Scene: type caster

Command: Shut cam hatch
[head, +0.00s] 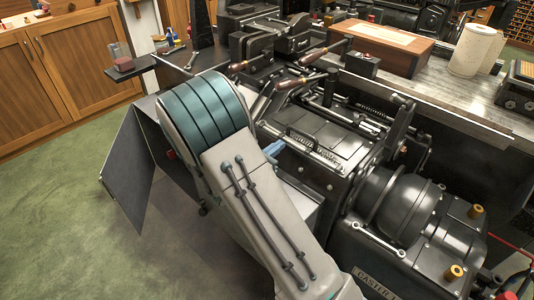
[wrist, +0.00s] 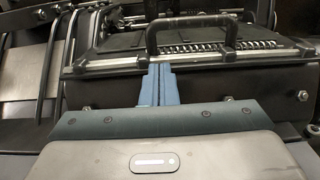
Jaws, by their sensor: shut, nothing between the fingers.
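The cam hatch seems to be the dark panelled lid (head: 338,134) on top of the caster, with a bar handle along its near edge. My gripper (head: 275,149) is shut and empty at the lid's near left side. In the wrist view its blue fingertips (wrist: 159,68) point at the lid's front rail; I cannot tell whether they touch it. My arm hides part of the machine's front.
A grey sheet panel (head: 128,172) stands out at the machine's left. A rounded motor housing (head: 398,205) is at the right, and wooden-handled levers (head: 300,82) rise behind. A wooden box (head: 382,42) is on the bench. The green floor at left is clear.

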